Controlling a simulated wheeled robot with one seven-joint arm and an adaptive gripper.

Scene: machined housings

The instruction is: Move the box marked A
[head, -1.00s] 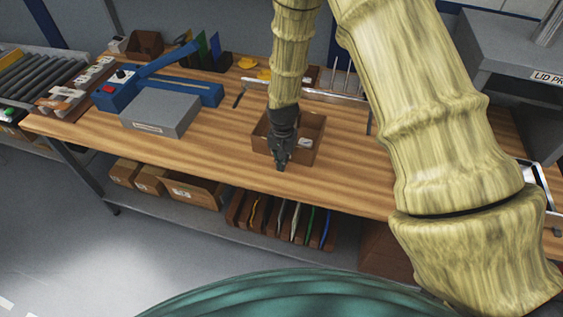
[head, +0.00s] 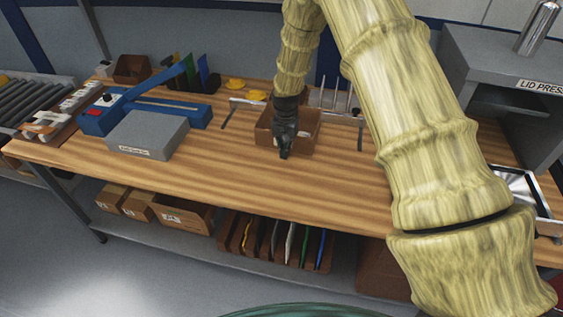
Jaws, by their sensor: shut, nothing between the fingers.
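My gripper (head: 284,152) is shut and empty, pointing down at the front of an open brown box (head: 308,139) on the wooden bench. It hides part of that box; I cannot tell if it touches it. Several cardboard boxes sit on the lower shelf at left: a small one (head: 111,199), another beside it (head: 137,205) and a wider one (head: 184,216). They carry pale labels too small to read, so I cannot tell which box is marked A.
A grey block (head: 148,134) and a blue lever tool (head: 185,113) stand on the bench (head: 220,180) at left. A grey lid press (head: 500,70) stands at right. Upright coloured plates (head: 290,243) fill the shelf's middle. The bench front is mostly clear.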

